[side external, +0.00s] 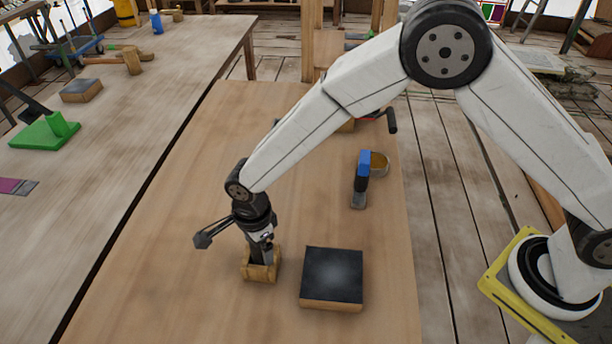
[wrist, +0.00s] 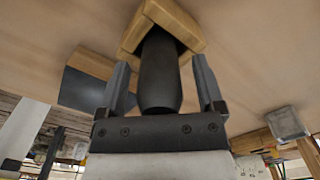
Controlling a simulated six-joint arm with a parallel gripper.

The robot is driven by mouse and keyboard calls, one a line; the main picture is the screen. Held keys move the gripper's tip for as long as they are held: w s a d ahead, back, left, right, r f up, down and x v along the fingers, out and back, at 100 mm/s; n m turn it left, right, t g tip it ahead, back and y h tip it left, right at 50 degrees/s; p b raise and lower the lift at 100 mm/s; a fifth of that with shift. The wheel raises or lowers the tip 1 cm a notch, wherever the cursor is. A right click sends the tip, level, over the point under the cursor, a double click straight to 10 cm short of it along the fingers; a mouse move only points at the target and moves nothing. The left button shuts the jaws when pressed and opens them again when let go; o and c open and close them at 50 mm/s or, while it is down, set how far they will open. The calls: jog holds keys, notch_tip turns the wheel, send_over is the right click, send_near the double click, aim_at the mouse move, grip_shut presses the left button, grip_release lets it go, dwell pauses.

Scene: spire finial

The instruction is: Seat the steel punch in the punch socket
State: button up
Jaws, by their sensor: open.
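The steel punch (wrist: 160,75) is a dark, rounded cylinder. In the wrist view its far end goes into the opening of the wooden punch socket (wrist: 178,20); how deep it sits is hidden. The socket also shows in the side view (side external: 260,272) as a small wooden block on the table. My gripper (wrist: 160,62) is open, one finger on each side of the punch, with a visible gap to each. In the side view my gripper (side external: 262,245) points down just over the socket and hides most of the punch.
A black-topped wooden block (side external: 332,275) sits close to the right of the socket. The table's left part and front are clear.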

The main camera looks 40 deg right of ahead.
notch_tip(320, 180, up, 12)
jog(key=shift+f, duration=0.15)
dwell(0.5)
dwell(0.4)
jog(key=shift+d, duration=0.5)
jog(key=s+d+n+t, duration=0.1)
jog(key=s+d+n, duration=0.3)
jog(key=d, duration=0.5)
jog(key=s+d+n, duration=0.4)
jog(key=d+n, duration=0.4)
jog(key=s+d+n+t, duration=0.1)
jog(key=s+d+n, duration=0.3)
jog(key=d, duration=0.5)
jog(key=shift+s+d+n+t, duration=0.25)
jog(key=shift+d+n+t, duration=0.05)
jog(key=shift+n, duration=0.7)
